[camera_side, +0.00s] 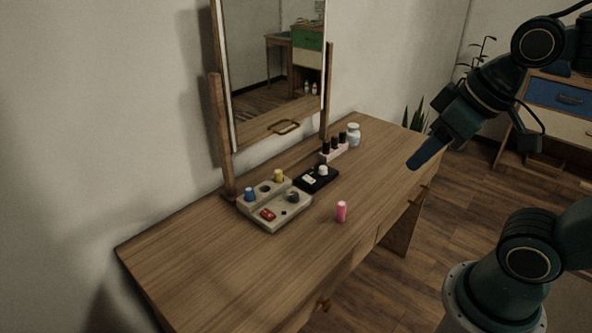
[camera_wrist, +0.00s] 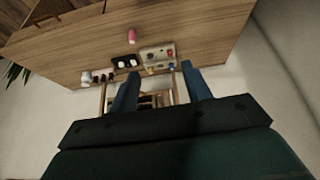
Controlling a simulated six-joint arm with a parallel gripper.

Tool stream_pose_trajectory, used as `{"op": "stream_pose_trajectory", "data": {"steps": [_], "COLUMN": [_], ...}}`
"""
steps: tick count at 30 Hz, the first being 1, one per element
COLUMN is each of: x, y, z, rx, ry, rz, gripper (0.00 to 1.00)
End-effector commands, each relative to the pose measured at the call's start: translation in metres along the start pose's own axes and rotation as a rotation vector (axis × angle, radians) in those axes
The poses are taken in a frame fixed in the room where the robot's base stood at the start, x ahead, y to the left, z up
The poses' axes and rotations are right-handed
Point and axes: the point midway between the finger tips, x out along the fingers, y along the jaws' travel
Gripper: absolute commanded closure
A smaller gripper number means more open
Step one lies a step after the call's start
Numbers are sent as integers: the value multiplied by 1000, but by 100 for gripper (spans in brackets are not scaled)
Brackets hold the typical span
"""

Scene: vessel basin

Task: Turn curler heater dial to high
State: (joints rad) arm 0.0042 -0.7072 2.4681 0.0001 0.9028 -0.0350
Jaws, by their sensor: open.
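The curler heater (camera_side: 274,217) is a beige box on the wooden dressing table, below the mirror. A dark round dial (camera_side: 293,197) sits on its right part; its setting is too small to read. A red switch (camera_side: 267,214) is on its front, and a blue curler (camera_side: 249,194) and a yellow curler (camera_side: 278,175) stand at its back. The heater also shows in the wrist view (camera_wrist: 150,53), beyond my fingertips. My gripper (camera_side: 413,164) is open and empty, raised in the air to the right of the heater and well apart from it. Its two blue fingers (camera_wrist: 160,80) show in the wrist view.
A pink curler (camera_side: 341,212) stands alone right of the heater. A black tray (camera_side: 316,180), a rack of dark bottles (camera_side: 333,151) and a white jar (camera_side: 354,136) line the back. The tilted mirror (camera_side: 272,75) rises behind. The front of the table (camera_side: 230,275) is clear.

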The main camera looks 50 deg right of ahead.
Motion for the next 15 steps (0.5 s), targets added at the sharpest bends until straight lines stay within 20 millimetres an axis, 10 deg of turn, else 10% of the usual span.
{"op": "stream_pose_trajectory", "data": {"steps": [15], "x": [26], "y": [13], "z": [-90], "rx": [-253], "ry": [-120], "rz": [-6], "gripper": [52]}}
